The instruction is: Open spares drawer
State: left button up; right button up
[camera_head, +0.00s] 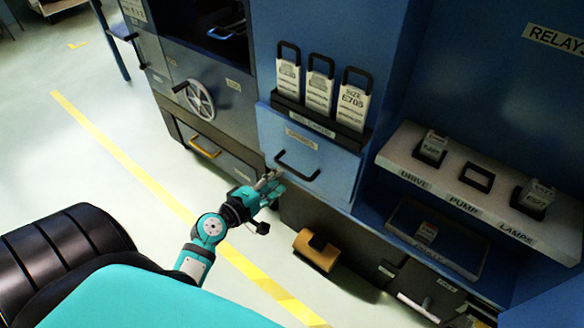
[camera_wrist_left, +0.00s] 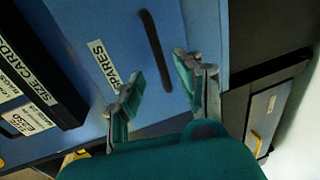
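The blue spares drawer (camera_head: 325,166) is in the cabinet's middle, with a label (camera_head: 301,139) and a dark bar handle (camera_head: 297,168). Its front looks closed. My left gripper (camera_head: 271,180) is in front of the drawer's lower left, just below and left of the handle. In the left wrist view, the open fingers (camera_wrist_left: 157,72) point at the drawer front, with the SPARES label (camera_wrist_left: 105,65) at left. The handle (camera_wrist_left: 155,48) runs upright between and beyond the fingertips, with no visible grip on it. My right gripper is not in view.
Size cards (camera_head: 319,90) stand in a black rack above the drawer. A shelf (camera_head: 480,195) with parts juts out at right. A yellow-brown box (camera_head: 317,250) is on the floor below. A grey cabinet with a handwheel (camera_head: 200,99) stands at left. Open floor lies left.

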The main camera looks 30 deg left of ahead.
aim_at(291, 170)
pick_arm(q)
jog(key=x, duration=0.7)
jog(key=shift+d, duration=0.1)
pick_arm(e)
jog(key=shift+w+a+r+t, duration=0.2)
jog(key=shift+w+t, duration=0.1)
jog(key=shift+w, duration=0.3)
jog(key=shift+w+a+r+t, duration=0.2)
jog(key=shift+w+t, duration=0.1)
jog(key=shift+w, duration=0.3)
pick_arm(q)
grip_shut()
